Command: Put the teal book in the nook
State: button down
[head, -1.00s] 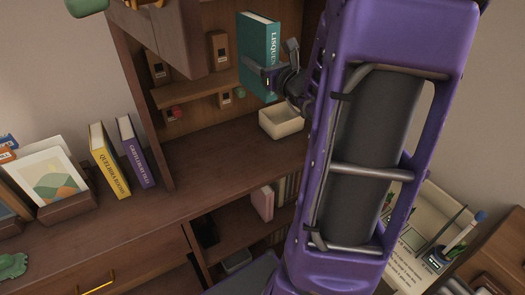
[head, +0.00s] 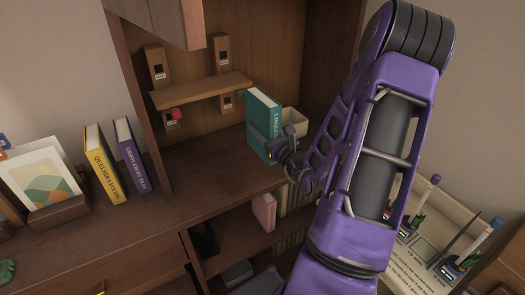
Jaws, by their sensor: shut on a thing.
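The teal book (head: 265,115) is upright in the head view, its titled spine turned to the front right. My gripper (head: 272,150) is shut on the lower part of the book, coming from the right. The book is inside the nook (head: 205,160), the open recess of the wooden cabinet, low over its floor and near its right side. I cannot tell whether the book's bottom touches the floor of the nook.
A cream box (head: 295,121) stands close behind and right of the book. A small shelf (head: 200,91) with wooden brackets is on the nook's back wall. A yellow book (head: 106,165) and a purple book (head: 131,157) stand left of the nook. The nook's floor left of the book is clear.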

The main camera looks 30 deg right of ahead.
aim_at(262, 147)
notch_tip(262, 147, down, 6)
jog(key=shift+f+b, duration=0.2)
jog(key=shift+b, duration=0.45)
jog(key=shift+c, duration=2)
grip_release()
jog(key=shift+s, duration=0.1)
jog(key=s, duration=1.2)
jog(key=shift+a+p, duration=0.3)
jog(key=shift+a, duration=0.05)
